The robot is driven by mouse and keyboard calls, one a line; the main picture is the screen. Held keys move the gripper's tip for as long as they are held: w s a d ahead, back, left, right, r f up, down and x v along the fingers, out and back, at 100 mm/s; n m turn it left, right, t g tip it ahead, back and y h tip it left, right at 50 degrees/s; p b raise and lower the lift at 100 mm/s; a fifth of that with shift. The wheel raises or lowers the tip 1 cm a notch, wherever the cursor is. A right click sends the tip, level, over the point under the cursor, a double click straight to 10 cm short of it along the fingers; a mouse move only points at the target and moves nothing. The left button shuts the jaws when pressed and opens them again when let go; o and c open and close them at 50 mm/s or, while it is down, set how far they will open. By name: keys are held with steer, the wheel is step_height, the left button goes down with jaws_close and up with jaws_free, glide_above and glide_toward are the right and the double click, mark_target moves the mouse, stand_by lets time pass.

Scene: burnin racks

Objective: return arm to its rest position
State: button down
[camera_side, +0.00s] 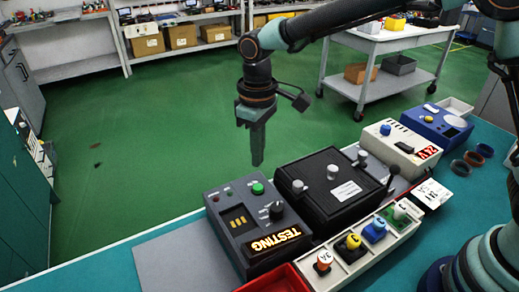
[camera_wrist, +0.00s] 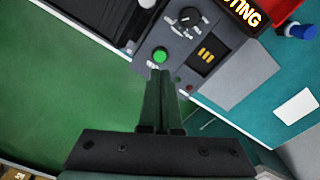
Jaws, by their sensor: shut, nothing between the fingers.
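My gripper (camera_side: 257,160) hangs pointing down in the side view, above and beyond the bench's far edge, with green floor behind it. Its fingers are together and nothing is between them. In the wrist view the closed fingers (camera_wrist: 161,75) point toward the grey control box. That grey box (camera_side: 226,221) has a lit TESTING sign, a green button (camera_side: 258,188) and a black knob. The fingers look apart from the box in the side view. The green button also shows in the wrist view (camera_wrist: 160,56).
A black box with silver knobs (camera_side: 350,205), a white box (camera_side: 410,142) and a blue box (camera_side: 434,118) line the bench. A tray of coloured knobs (camera_side: 349,258) and a red bin (camera_side: 275,282) stand in front. A grey mat (camera_side: 180,262) lies bare at left.

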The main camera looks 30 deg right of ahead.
steer(key=s+d+r+m+t, duration=0.1)
steer(key=s+d+r+m, duration=0.1)
steer(key=d+r, duration=0.35)
steer(key=s+d+r+m+t, duration=0.1)
steer(key=s+d+r+t, duration=0.2)
steer(key=d, duration=0.4)
steer(key=s+d+r+m+t, duration=0.1)
steer(key=s+d+m, duration=0.2)
steer(key=s+d, duration=0.4)
steer(key=shift+s+d+r+t, duration=0.3)
steer(key=shift+s+d, duration=0.1)
steer(key=shift+d, duration=0.45)
stand_by(5.2)
